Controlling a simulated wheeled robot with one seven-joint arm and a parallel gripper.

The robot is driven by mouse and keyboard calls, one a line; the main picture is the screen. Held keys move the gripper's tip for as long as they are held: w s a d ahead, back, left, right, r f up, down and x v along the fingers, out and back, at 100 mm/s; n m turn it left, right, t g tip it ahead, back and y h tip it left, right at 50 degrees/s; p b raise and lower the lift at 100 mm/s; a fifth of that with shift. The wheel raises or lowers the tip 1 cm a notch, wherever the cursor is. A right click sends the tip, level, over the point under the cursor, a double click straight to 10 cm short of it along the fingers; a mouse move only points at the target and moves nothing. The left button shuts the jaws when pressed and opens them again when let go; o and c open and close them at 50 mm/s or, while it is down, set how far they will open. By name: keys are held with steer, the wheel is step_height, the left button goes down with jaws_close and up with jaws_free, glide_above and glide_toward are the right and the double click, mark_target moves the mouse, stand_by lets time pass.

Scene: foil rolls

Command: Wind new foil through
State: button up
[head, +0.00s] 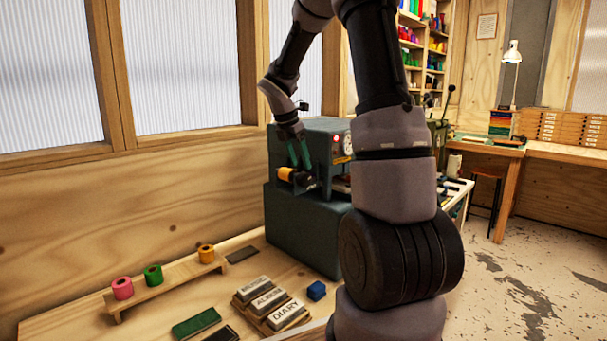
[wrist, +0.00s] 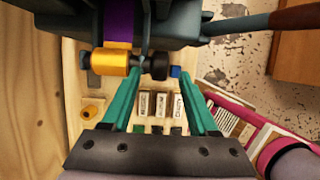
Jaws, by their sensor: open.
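A dark green foil machine (head: 303,220) stands on the bench by the wall. A gold foil roll (head: 288,174) sits on the spindle at its front; the gold roll also shows in the wrist view (wrist: 112,62). Beside it is a black knob or take-up roller (wrist: 158,66). A purple foil band (wrist: 118,22) runs on the machine above the gold roll. My gripper (head: 299,160) is at the machine front, its green fingers pointing down. In the wrist view my gripper (wrist: 161,82) is open, its fingertips either side of the black part, with nothing visibly held.
A wooden rack (head: 170,288) holds a pink roll (head: 122,288), a green roll (head: 153,274) and another gold roll (head: 206,253). My arm hides the machine's right side.

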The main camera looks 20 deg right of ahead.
steer(key=shift+v, duration=1.85)
steer(key=s+a+r+m+t+y, duration=0.2)
steer(key=s+a+r+m, duration=0.1)
steer(key=s+m, duration=0.5)
steer(key=s+a+r+m+t+y, duration=0.2)
steer(key=s+a+r+m, duration=0.1)
steer(key=s+m, duration=0.6)
steer(key=s+a+r+m+t+y, duration=0.1)
steer(key=s+a+r+m, duration=0.3)
steer(key=s+m, duration=0.4)
steer(key=shift+s+a+m+t+y, duration=0.3)
steer(key=shift+a+m+t+y, duration=0.15)
steer(key=shift+a+m, duration=0.2)
